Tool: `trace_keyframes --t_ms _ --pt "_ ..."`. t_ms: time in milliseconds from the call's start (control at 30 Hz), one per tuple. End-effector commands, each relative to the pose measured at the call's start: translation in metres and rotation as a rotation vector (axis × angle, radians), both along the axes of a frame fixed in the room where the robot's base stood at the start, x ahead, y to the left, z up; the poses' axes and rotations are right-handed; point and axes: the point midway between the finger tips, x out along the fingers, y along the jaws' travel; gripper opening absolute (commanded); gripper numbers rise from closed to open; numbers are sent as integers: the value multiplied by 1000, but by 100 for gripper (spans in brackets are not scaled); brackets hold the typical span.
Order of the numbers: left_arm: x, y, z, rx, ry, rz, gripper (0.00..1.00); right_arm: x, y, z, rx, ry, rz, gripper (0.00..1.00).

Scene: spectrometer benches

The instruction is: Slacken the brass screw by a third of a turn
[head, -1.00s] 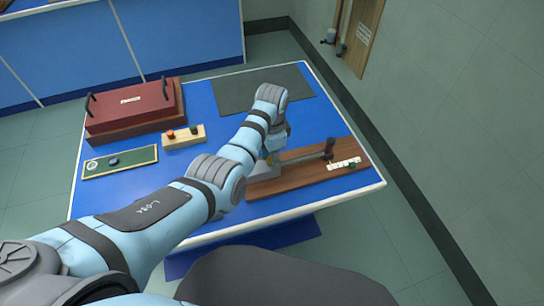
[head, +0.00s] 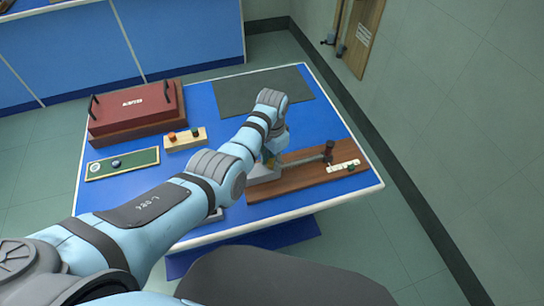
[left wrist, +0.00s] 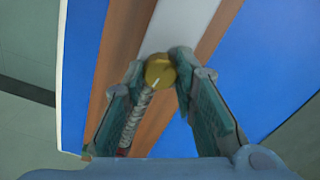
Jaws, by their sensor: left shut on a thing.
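The brass screw (left wrist: 158,68) shows in the left wrist view as a round golden head with a small pale mark on its lower part. A metal spring or threaded shank (left wrist: 136,115) runs down from it to the lower left. My left gripper (left wrist: 161,76) has a fingertip on each side of the head and is shut on it. In the head view my left gripper (head: 273,150) is over the left part of a wooden board (head: 300,177), beside a grey metal block (head: 263,174); my arm and gripper largely hide the screw there. My right gripper is not in view.
A dark post (head: 329,150) and a white strip (head: 343,166) are on the board's right part. A red box (head: 137,108), a block with red and green knobs (head: 186,140) and a green tray (head: 135,163) stand left. A dark mat (head: 262,90) lies behind.

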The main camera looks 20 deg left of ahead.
Motion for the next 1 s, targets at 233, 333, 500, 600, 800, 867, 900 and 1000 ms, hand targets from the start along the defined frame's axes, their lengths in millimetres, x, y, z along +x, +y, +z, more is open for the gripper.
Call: trace_keyframes --t_ms 233,333,500,600,800,867,900,1000 --pt "-2 0 0 -1 6 230 0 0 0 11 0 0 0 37" --pt "-2 0 0 -1 5 325 0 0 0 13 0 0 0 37" --pt "-2 0 -1 -1 5 487 0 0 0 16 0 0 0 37" --pt "-1 0 -1 -1 6 582 0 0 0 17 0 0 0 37" --pt "-1 0 -1 -1 5 772 0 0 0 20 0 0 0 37" --pt "-1 0 -1 -1 5 829 0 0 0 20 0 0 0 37" --pt "-1 0 -1 -2 5 867 0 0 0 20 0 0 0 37" --pt "-2 0 -1 0 5 962 0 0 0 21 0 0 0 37"
